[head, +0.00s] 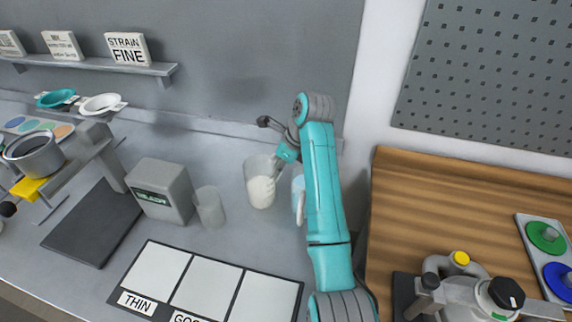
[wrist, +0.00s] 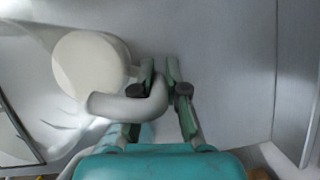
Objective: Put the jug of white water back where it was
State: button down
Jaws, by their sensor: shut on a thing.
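The jug of white water (head: 261,190) is a clear, pale jug with white liquid in it. It is upright at the middle of the grey counter, left of my arm. In the wrist view the jug (wrist: 90,65) shows from above as a round white top with a thick curved handle. My gripper (wrist: 161,80) is shut on that handle, with one finger on each side. In the head view my gripper (head: 280,165) is at the jug's upper right. I cannot tell whether the jug's base touches the counter.
Another pale vessel (head: 298,192) is partly hidden behind my arm. A clear empty cup (head: 209,207) stands left of the jug, beside a grey box marked READY (head: 162,190). A board with white squares, one marked THIN (head: 154,268), lies in front. A wooden bench (head: 450,205) is at right.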

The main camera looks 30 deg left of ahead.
jog(key=shift+f, duration=0.1)
jog(key=c, duration=1.2)
grip_release()
